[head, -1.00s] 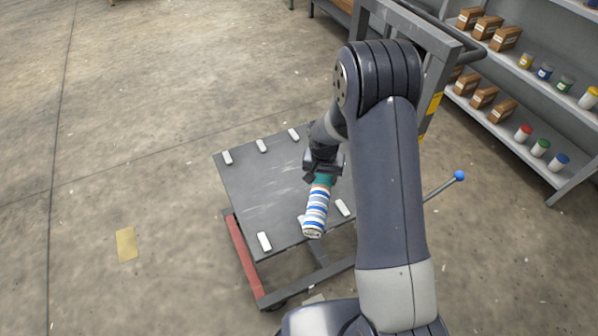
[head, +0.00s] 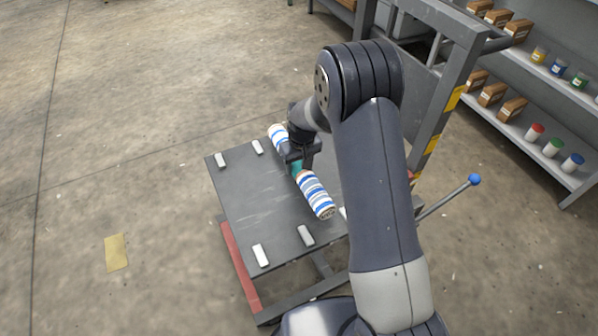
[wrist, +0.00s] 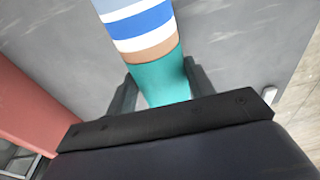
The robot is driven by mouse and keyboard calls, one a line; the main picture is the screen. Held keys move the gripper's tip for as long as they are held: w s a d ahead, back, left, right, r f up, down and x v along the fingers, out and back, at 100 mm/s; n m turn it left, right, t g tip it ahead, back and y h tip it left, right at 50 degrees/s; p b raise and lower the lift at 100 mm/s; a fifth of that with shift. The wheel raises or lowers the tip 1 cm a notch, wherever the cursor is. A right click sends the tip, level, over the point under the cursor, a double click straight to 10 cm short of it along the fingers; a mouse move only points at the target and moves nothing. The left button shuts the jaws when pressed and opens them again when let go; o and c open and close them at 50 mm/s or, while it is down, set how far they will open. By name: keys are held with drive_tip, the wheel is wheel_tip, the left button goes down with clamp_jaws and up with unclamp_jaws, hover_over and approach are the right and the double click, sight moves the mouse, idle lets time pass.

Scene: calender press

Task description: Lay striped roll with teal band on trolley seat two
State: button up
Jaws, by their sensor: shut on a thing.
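The striped roll (head: 316,193), white with blue bands and a tan ring, lies slantwise over the right part of the trolley's grey top plate (head: 245,200). My gripper (head: 298,160) is shut on its teal band (head: 297,170), near the roll's middle. The wrist view shows the teal band (wrist: 163,82) between both fingers, with the striped end above. White blocks line the plate: two at the back left (head: 257,147), others along the front (head: 306,235). The roll's near end is close to a partly hidden block. I cannot tell whether the roll touches the plate.
The trolley's upright frame (head: 448,95) stands right of the plate. A lever with a blue knob (head: 474,180) sticks out at the right. Shelves with boxes and jars (head: 552,148) are at far right. The floor to the left is open, with a yellow patch (head: 117,252).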

drive_tip(key=shift+f, duration=1.8)
drive_tip(key=shift+f, duration=0.1)
drive_tip(key=o, duration=1.3)
drive_tip(key=shift+c, duration=0.2)
drive_tip(key=r, duration=0.4)
drive_tip(key=s+r, duration=0.1)
drive_tip(key=r, duration=0.3)
drive_tip(key=r+p, duration=0.1)
drive_tip(key=r, duration=0.3)
drive_tip(key=shift+s+d+r, duration=0.1)
drive_tip(key=shift+s+d, duration=0.1)
drive_tip(key=shift+d, duration=0.1)
